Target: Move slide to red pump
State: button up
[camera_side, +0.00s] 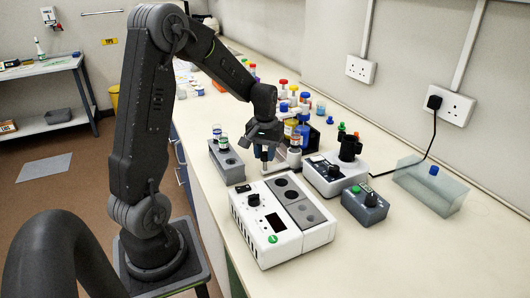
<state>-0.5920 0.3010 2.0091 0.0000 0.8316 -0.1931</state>
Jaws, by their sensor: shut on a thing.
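My gripper (265,150) points down over the bench, behind the white device with a dial. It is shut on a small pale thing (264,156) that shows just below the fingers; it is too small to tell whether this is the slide. No slide can be made out clearly elsewhere. Among the bottles behind my gripper, small red tops (283,82) show at the back; one of these may be the red pump, but the shapes are too small to be sure.
The white device (256,245) stands in front of my gripper. A grey rack (227,162) with vials is to the left. A mixer (333,181), a grey control box (365,208) and a clear box (445,197) stand right. The bench's right front is clear.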

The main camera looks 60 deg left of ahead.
grip_shut()
jog(key=a, duration=2.2)
jog(key=shift+r, duration=0.1)
jog(key=shift+a, duration=0.1)
jog(key=o, duration=0.7)
grip_release()
jog(key=shift+c, duration=0.2)
jog(key=o, duration=0.3)
notch_tip(320, 180, up, 14)
